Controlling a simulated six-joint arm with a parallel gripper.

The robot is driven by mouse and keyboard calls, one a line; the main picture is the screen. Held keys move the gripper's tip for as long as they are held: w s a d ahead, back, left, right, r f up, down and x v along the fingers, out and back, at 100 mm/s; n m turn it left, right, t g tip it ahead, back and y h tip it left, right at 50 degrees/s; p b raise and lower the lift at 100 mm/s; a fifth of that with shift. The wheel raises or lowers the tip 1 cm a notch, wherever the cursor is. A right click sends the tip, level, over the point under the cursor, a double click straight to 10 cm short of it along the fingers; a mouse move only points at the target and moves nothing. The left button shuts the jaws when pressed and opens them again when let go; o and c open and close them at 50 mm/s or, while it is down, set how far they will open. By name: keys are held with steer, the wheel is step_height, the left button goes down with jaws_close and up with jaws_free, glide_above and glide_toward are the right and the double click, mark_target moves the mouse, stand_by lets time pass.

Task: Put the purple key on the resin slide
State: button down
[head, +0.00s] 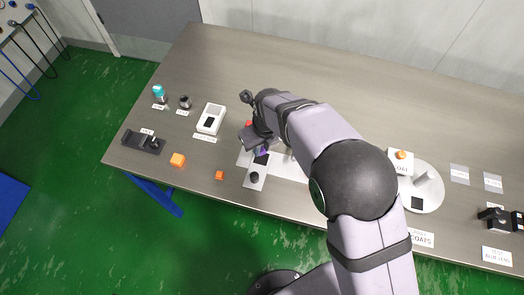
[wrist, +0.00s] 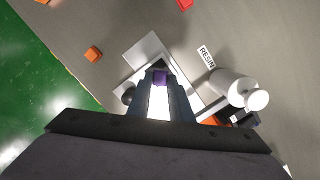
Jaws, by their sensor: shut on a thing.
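The purple key (wrist: 160,77) shows between the fingertips of my gripper (wrist: 162,84) in the wrist view, and the gripper is shut on it. In the head view a bit of the purple key (head: 262,150) shows below my gripper (head: 256,142), which is partly hidden by my wrist. A white plate (wrist: 143,50) lies under and beyond the fingertips. A label reading RESIN (wrist: 206,57) lies to its right. I cannot tell for certain which piece is the resin slide, and whether the key touches the plate is unclear.
A dark knob (head: 254,178) is close by the gripper. The back of the table is clear.

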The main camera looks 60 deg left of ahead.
mark_target(262, 151)
steer(key=shift+f+p, duration=0.7)
steer(key=shift+f, duration=1.35)
steer(key=shift+f, duration=0.15)
steer(key=shift+f, duration=0.1)
steer(key=c, duration=1.6)
jaws_free()
steer(key=shift+r, duration=0.35)
steer(key=r+b, duration=0.1)
steer(key=r, duration=0.3)
steer(key=d+r+b, duration=0.1)
steer(key=r, duration=0.2)
steer(key=r+b, duration=0.1)
steer(key=r, duration=0.3)
steer(key=shift+d+r, duration=0.35)
steer(key=shift+d, duration=0.05)
